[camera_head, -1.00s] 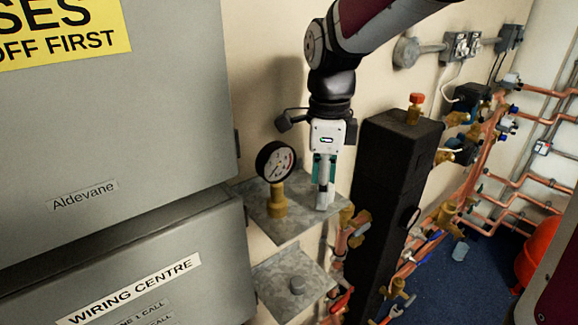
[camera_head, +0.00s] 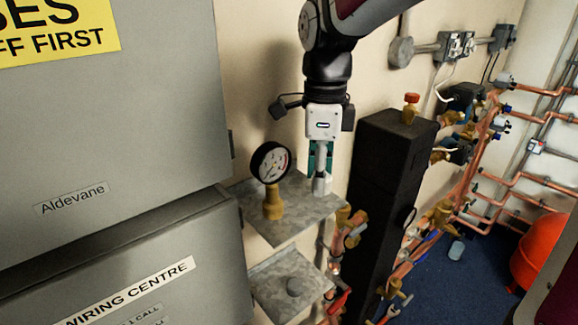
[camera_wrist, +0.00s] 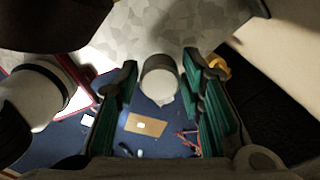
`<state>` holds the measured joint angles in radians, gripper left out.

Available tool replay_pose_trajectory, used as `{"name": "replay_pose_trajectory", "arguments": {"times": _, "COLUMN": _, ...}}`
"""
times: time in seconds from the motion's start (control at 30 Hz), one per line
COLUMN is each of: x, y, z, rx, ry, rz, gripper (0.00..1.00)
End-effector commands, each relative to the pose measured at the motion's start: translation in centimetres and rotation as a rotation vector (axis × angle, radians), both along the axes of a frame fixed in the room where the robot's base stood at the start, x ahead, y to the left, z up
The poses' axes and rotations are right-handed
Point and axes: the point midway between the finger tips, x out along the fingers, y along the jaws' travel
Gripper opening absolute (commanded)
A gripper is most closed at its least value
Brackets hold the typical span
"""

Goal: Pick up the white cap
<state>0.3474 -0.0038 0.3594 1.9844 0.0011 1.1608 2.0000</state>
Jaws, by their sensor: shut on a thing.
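The white cap (camera_head: 320,184) is a small pale cylinder. It sits between the fingertips of my gripper (camera_head: 321,165), which points down over the right part of the upper metal shelf (camera_head: 295,220). In the wrist view, the cap (camera_wrist: 160,78) shows between the two green-padded fingers of my gripper (camera_wrist: 163,90), which are shut on it. The cap looks raised a little above the shelf, but its exact clearance is hard to tell. The fingers hide part of its sides in the head view.
A pressure gauge (camera_head: 270,162) on a brass stem stands on the shelf left of my gripper. A tall black block (camera_head: 386,180) and copper pipes stand to the right. Grey cabinets (camera_head: 110,130) fill the left.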

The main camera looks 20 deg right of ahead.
Motion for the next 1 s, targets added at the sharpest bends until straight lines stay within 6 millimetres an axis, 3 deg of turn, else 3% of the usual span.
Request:
{"name": "replay_pose_trajectory", "arguments": {"times": 0.07, "x": 0.2, "y": 0.0, "z": 1.3, "rx": -0.001, "ry": -0.006, "rz": 0.0, "gripper": 0.21}}
{"name": "replay_pose_trajectory", "arguments": {"times": 0.17, "x": -1.6, "y": 0.1, "z": 1.5, "rx": -0.002, "ry": -0.002, "rz": -0.001, "gripper": 0.21}}
{"name": "replay_pose_trajectory", "arguments": {"times": 0.7, "x": -12.8, "y": 0.3, "z": 2.5, "rx": -0.001, "ry": -0.003, "rz": -0.001, "gripper": 0.21}}
{"name": "replay_pose_trajectory", "arguments": {"times": 1.0, "x": -15.7, "y": 0.3, "z": 2.7, "rx": 0.001, "ry": 0.0, "rz": -0.001, "gripper": 0.21}}
